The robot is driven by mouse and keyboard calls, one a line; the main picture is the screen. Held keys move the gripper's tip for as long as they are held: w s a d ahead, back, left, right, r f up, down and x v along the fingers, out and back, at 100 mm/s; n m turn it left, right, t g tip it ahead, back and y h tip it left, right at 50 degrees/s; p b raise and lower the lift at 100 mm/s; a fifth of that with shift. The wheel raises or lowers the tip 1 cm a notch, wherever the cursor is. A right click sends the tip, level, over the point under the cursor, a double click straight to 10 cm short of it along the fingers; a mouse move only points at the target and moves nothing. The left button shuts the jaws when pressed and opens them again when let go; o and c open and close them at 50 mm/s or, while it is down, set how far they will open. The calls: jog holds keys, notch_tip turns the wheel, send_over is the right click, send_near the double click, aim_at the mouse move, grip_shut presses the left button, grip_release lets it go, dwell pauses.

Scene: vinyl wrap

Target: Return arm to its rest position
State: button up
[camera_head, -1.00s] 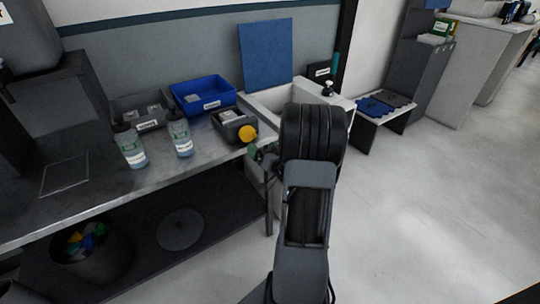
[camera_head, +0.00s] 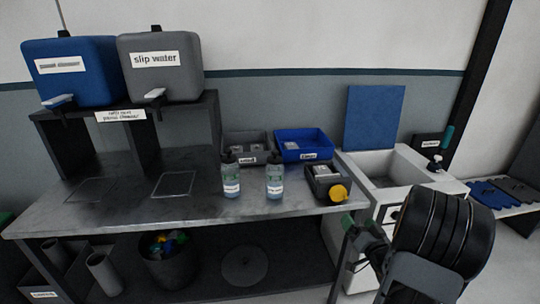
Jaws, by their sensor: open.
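My arm (camera_head: 440,235) shows at the lower right of the head view, as a thick black ribbed joint and a grey link. It stands in front of the sink cabinet and covers part of it. My gripper (camera_head: 350,228) seems to show only in small part, left of the black joint near the right end of the metal table (camera_head: 120,208). Its fingertips are hard to make out, and nothing is seen held in it.
Two spray bottles (camera_head: 231,176) (camera_head: 274,181), a grey bin (camera_head: 247,150), a blue bin (camera_head: 302,146) and a dark box with a yellow disc (camera_head: 338,193) stand on the table. Blue and grey tanks (camera_head: 160,68) sit on a shelf at left. A sink (camera_head: 384,172) is at right.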

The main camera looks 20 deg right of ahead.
jog(key=s+d+f+g+h, duration=0.3)
jog(key=d+f+g, duration=0.1)
jog(key=f+g, duration=0.35)
jog(key=s+a+r+n+g+y+p, duration=0.2)
jog(key=a+r+p, duration=0.5)
jog(key=a+r, duration=0.6)
jog(key=s+a+r+n+g+y+p, duration=0.2)
jog(key=s+a+r+g+p, duration=0.3)
jog(key=a+r, duration=0.8)
jog(key=s+a+n+p, duration=0.1)
jog(key=s+a+p, duration=0.1)
jog(key=a, duration=0.2)
jog(key=shift+r+n+y, duration=0.2)
jog(key=shift+n+y, duration=0.1)
jog(key=shift+n, duration=0.1)
jog(key=shift+c, duration=0.4)
